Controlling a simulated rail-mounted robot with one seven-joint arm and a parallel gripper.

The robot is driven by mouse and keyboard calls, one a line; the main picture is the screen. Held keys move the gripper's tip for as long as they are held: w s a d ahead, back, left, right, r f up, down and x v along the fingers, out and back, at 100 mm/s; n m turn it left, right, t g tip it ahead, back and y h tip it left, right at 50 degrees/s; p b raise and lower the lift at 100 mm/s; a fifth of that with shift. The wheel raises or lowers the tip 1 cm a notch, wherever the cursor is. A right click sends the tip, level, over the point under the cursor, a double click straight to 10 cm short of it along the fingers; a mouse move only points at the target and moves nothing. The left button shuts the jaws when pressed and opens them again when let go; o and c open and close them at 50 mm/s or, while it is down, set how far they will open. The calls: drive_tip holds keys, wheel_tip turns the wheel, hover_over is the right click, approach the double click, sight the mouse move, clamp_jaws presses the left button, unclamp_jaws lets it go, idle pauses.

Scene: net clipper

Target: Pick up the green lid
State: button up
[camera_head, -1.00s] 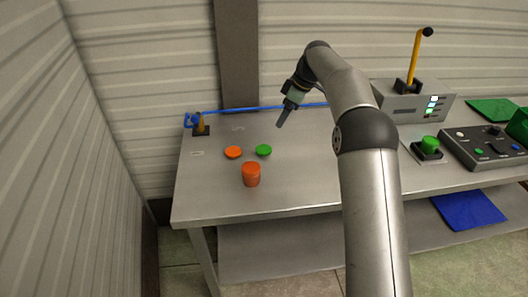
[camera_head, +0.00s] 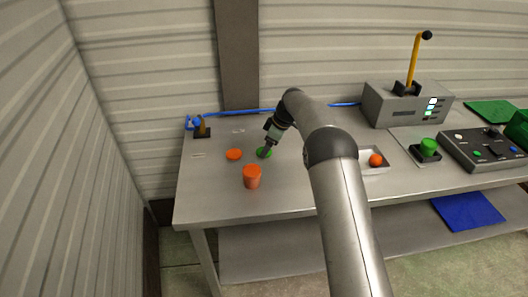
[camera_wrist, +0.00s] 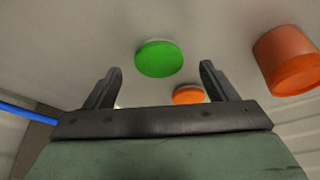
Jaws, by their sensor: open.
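The green lid (camera_head: 265,152) is a small flat disc lying on the metal table, just right of the orange lid (camera_head: 234,154). In the head view my gripper (camera_head: 263,153) is over it, and its fingers partly cover the lid. In the wrist view the green lid (camera_wrist: 159,58) shows between and beyond the fingertips of my gripper (camera_wrist: 160,70). The two fingers are spread apart with nothing between them. I cannot tell exactly how high the fingertips are above the table.
An orange cup (camera_head: 251,176) stands close in front of the lids; it also shows in the wrist view (camera_wrist: 286,62). A white tray with an orange ball (camera_head: 376,160) lies to the right. A blue hose (camera_head: 240,110) runs along the table's back edge.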

drive_tip(key=shift+x, duration=1.25)
drive_tip(key=c, duration=1.1)
drive_tip(key=shift+o, duration=0.2)
drive_tip(key=shift+r, duration=0.15)
